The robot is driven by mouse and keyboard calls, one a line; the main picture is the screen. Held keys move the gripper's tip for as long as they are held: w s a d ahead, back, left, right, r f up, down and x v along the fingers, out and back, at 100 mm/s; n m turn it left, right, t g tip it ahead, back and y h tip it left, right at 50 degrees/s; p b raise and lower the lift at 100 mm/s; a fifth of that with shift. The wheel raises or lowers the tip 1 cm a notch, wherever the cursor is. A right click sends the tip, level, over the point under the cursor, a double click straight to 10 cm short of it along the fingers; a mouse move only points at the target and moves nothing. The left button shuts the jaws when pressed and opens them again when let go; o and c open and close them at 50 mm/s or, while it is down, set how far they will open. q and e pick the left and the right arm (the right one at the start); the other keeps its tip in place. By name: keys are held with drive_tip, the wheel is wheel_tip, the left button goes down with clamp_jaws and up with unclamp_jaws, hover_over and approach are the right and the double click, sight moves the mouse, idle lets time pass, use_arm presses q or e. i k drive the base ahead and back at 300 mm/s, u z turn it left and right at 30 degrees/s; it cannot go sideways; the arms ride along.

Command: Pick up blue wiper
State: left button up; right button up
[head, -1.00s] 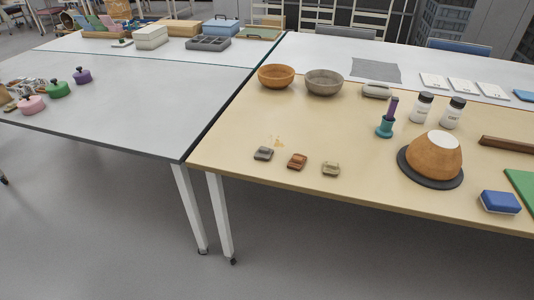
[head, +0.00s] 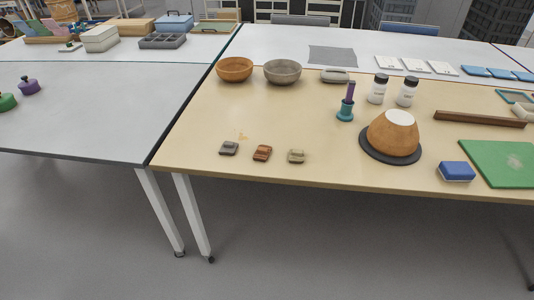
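The blue wiper (head: 457,171) is a small blue block with a white underside. It lies on the wooden table (head: 330,180) near the front edge at the right of the head view. It sits just left of a green mat (head: 500,162) and to the lower right of an upturned orange-brown bowl (head: 393,134) on a dark round disc (head: 366,150). Nothing covers it. Neither of my grippers shows in the head view.
Three small blocks, grey (head: 229,148), rust (head: 262,153) and beige (head: 296,156), lie near the front edge. A teal and purple tool (head: 346,104) and two white jars (head: 377,90) stand behind the bowl. A brown bar (head: 478,118) lies behind the mat. Table between is clear.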

sight(449, 171)
drive_tip(key=z, duration=1.4)
